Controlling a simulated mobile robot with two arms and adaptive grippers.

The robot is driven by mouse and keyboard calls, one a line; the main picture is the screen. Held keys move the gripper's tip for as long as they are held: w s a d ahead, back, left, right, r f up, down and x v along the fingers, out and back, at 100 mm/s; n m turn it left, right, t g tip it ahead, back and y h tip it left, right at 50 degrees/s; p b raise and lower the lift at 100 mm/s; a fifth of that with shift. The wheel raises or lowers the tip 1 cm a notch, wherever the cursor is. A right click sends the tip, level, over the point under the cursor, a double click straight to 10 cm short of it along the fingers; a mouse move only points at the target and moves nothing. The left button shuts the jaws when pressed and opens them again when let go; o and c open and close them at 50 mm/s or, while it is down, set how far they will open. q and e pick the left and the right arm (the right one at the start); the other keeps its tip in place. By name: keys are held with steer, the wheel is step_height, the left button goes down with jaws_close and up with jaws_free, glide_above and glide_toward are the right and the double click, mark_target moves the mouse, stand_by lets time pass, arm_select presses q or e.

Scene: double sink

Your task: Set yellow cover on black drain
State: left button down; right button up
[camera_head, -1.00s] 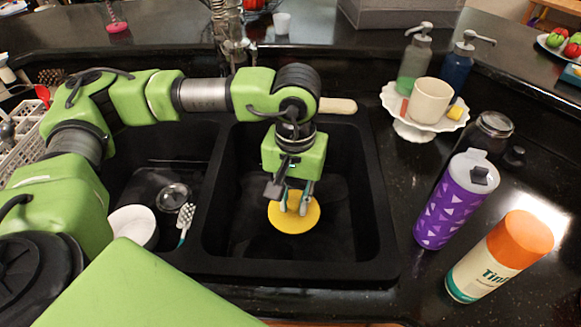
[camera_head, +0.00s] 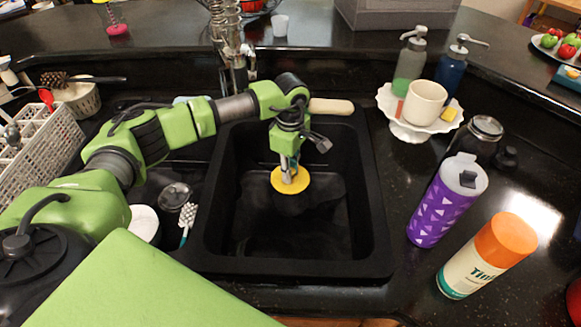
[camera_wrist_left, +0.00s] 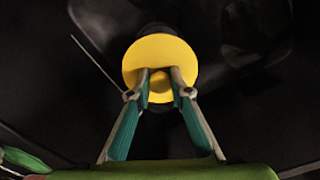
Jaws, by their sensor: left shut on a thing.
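The yellow cover (camera_head: 303,182) is a round flat disc with a central knob, inside the right sink basin (camera_head: 290,267). My left gripper (camera_head: 289,177) reaches down into that basin and is shut on the cover. In the left wrist view, the fingertips (camera_wrist_left: 160,78) pinch the knob of the cover (camera_wrist_left: 160,48). A dark round shape, apparently the black drain (camera_wrist_left: 155,30), shows just past the cover's top and bottom edges. The cover hides most of it, and I cannot tell whether they touch. My right gripper is not in view.
The faucet (camera_head: 238,65) stands behind the basin. A purple tumbler (camera_head: 437,215), a spray can (camera_head: 470,268) and a cake stand (camera_head: 395,108) with a mug (camera_head: 424,98) are on the right counter. The left basin holds a brush (camera_head: 187,222) and a white bowl (camera_head: 145,222).

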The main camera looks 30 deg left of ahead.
arm_select(q)
step_height(320, 180, down, 3)
steer(key=shift+r+b, duration=0.15)
steer(key=shift+b, duration=0.5)
step_height(320, 180, down, 4)
steer(key=shift+f+b, duration=0.1)
steer(key=shift+b, duration=1.1)
step_height(320, 180, down, 2)
steer(key=shift+f+b, duration=0.2)
steer(key=shift+b, duration=0.8)
steer(key=shift+f, duration=0.1)
steer(key=shift+f, duration=0.1)
steer(key=shift+f+b, duration=0.45)
steer(key=shift+b, duration=0.2)
